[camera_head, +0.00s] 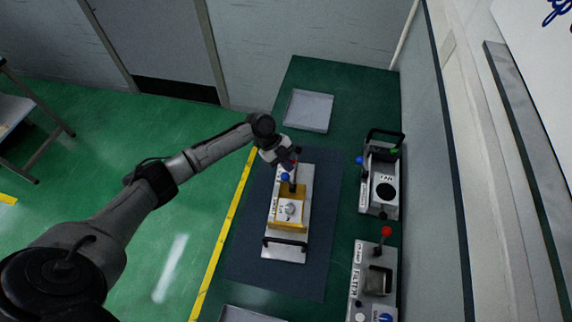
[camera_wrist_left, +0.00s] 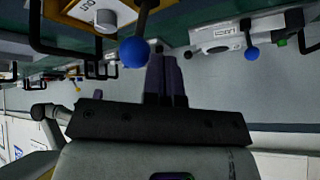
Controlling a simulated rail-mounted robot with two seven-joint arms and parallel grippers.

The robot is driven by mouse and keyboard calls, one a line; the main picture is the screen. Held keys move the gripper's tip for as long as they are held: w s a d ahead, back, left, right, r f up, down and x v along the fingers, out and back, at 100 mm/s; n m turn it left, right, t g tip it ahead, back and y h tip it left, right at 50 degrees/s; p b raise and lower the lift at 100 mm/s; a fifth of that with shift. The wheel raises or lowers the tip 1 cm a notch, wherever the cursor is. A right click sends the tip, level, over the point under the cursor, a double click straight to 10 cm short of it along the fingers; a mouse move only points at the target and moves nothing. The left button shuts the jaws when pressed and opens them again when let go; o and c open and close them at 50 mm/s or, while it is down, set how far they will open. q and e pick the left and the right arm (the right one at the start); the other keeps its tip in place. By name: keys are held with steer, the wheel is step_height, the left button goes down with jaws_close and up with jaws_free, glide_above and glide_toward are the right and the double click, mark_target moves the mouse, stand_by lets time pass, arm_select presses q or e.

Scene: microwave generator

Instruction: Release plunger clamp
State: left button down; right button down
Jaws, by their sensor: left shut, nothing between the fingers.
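The middle unit, a pale plate with a yellow frame (camera_head: 303,206) and a round knob (camera_head: 290,208), lies on the dark mat. At its far end is a blue ball (camera_head: 285,177) on a dark lever; in the left wrist view the ball (camera_wrist_left: 133,52) is large and close. I cannot tell which part is the plunger clamp. My left gripper (camera_head: 290,164) is over the unit's far end, near the blue ball. Its fingers (camera_wrist_left: 166,75) are together and empty, just right of the ball; contact is unclear. The far end is partly hidden by the gripper. My right gripper is not in view.
A FAN unit (camera_head: 365,195) with a blue ball lever and a FILTER unit (camera_head: 358,285) with a red ball lever (camera_head: 386,231) stand to the right. A grey tray (camera_head: 308,111) lies at the far end. The wall runs along the right.

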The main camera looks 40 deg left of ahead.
arm_select(q)
steer(key=shift+r+p, duration=0.35)
steer(key=shift+r, duration=0.35)
steer(key=w+a+r+b, duration=0.3)
steer(key=a+r, duration=0.2)
steer(key=r, duration=0.5)
steer(key=shift+r, duration=0.15)
steer(key=shift+w+a, duration=0.1)
stand_by(0.5)
